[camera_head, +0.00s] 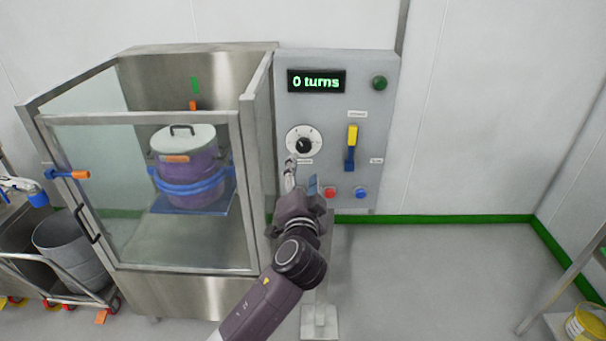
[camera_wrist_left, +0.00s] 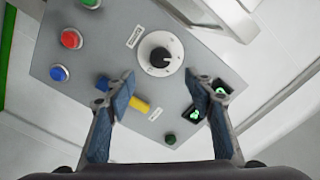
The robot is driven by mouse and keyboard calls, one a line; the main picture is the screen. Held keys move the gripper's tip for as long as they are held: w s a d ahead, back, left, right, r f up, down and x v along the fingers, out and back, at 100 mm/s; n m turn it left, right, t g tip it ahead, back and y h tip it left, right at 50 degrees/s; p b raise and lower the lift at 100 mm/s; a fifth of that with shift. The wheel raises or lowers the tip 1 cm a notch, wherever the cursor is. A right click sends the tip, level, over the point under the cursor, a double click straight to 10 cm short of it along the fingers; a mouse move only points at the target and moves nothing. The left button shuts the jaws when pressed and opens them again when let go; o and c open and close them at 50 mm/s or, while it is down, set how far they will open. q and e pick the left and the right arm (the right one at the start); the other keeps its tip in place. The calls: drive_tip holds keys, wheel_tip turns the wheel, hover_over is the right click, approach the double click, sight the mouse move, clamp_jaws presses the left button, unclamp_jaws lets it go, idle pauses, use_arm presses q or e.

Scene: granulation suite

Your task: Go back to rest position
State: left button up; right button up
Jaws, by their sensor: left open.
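My left gripper (camera_head: 290,172) is raised in front of the grey control panel (camera_head: 372,110), just below the round dial (camera_head: 304,142). In the left wrist view its two fingers (camera_wrist_left: 160,100) are spread apart with nothing between them. The dial (camera_wrist_left: 161,54) shows beyond the fingertips, white with a black knob. The panel display reads "0 turns" (camera_head: 317,81). A yellow and blue lever (camera_head: 352,148) sits right of the dial. Red (camera_head: 330,193) and blue (camera_head: 361,193) buttons are lower down, partly beside my wrist. My right gripper is not in view.
A glass-fronted steel cabinet (camera_head: 250,180) stands left of the panel, holding a lidded purple drum (camera_head: 190,178) with a blue band. A cart with a grey bin (camera_head: 72,248) is at far left. A yellow bucket (camera_head: 585,322) is at lower right. Floor right of the panel is clear.

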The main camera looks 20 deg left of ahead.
use_arm(q)
drive_tip(key=shift+s, duration=0.2)
wheel_tip(320, 180, down, 24)
drive_tip(key=s+m+g+h, duration=0.1)
drive_tip(key=s+g+h, duration=0.1)
drive_tip(key=g, duration=0.2)
drive_tip(key=s+f+g+h, duration=0.15)
drive_tip(key=s+f, duration=0.25)
drive_tip(key=f, duration=0.4)
drive_tip(key=s+f+g, duration=0.2)
drive_tip(key=s+f, duration=0.2)
drive_tip(key=f, duration=0.3)
drive_tip(key=s+f+g, duration=0.1)
drive_tip(key=s+f, duration=0.3)
drive_tip(key=f, duration=0.4)
drive_tip(key=s+a+f+n+g+h, duration=0.1)
drive_tip(key=s+f+g, duration=0.1)
drive_tip(key=s+f, duration=0.7)
drive_tip(key=s+a+f+n+g, duration=0.1)
drive_tip(key=s+f+n+g, duration=0.15)
drive_tip(key=s+f, duration=0.7)
drive_tip(key=s+a+f+n+g, duration=0.1)
drive_tip(key=s+f, duration=0.1)
drive_tip(key=s, duration=1.1)
drive_tip(key=s+a+f+n+g, duration=0.1)
drive_tip(key=s+f+g, duration=0.1)
drive_tip(key=s, duration=1.1)
drive_tip(key=shift+f, duration=0.2)
drive_tip(key=shift+h, duration=0.25)
